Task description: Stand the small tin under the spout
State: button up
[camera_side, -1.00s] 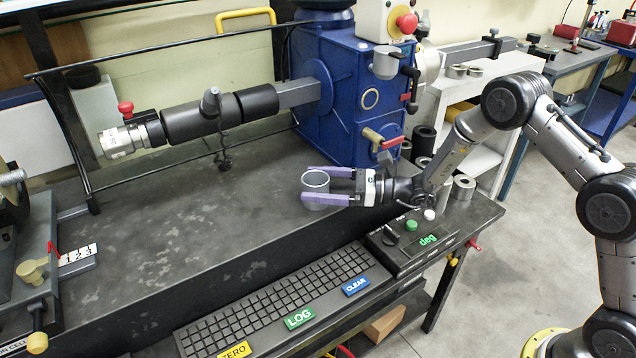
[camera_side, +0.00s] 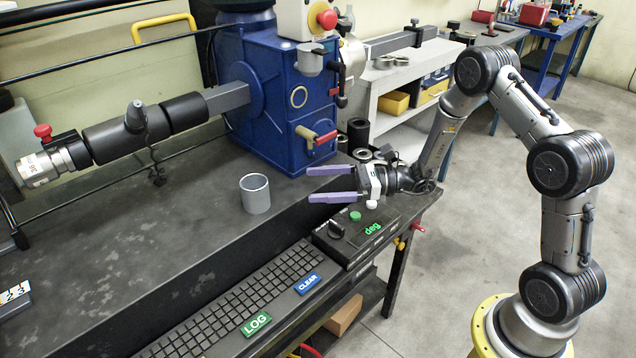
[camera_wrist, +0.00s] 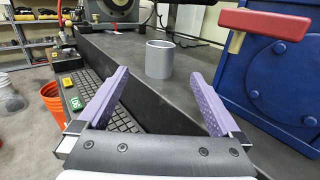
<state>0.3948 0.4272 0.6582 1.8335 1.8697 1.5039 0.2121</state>
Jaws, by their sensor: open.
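The small tin (camera_side: 255,194) is a plain grey open-topped cylinder. It stands upright on the dark bench and also shows in the wrist view (camera_wrist: 159,62). The spout (camera_side: 304,132) is a brass tap with a red handle on the blue housing; in the side view it is up and to the right of the tin. In the wrist view the red handle (camera_wrist: 278,20) is at upper right, and the tin stands left of it. My gripper (camera_side: 309,185) is open and empty, with purple fingers pointing at the tin, a clear gap short of it.
The blue housing (camera_side: 265,140) stands behind the tin. A keyboard (camera_side: 238,305) and a control box (camera_side: 368,232) run along the front edge. The bench left of the tin is clear.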

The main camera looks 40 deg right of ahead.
jog(key=s+a+r+n+g, duration=0.7)
jog(key=s+n, duration=0.2)
jog(key=s+r+n+g+h, duration=0.2)
jog(key=s+n+g+h, duration=0.25)
jog(key=s+n, duration=0.55)
jog(key=s+d+r+n+t+h, duration=0.3)
jog(key=s+d+n+t+h, duration=0.2)
jog(key=s+d+n+h, duration=0.2)
jog(key=s+d+h, duration=0.2)
jog(key=s+d, duration=0.1)
jog(key=shift+s+d, duration=0.3)
jog(key=shift+s, duration=0.05)
jog(key=shift+t, duration=0.25)
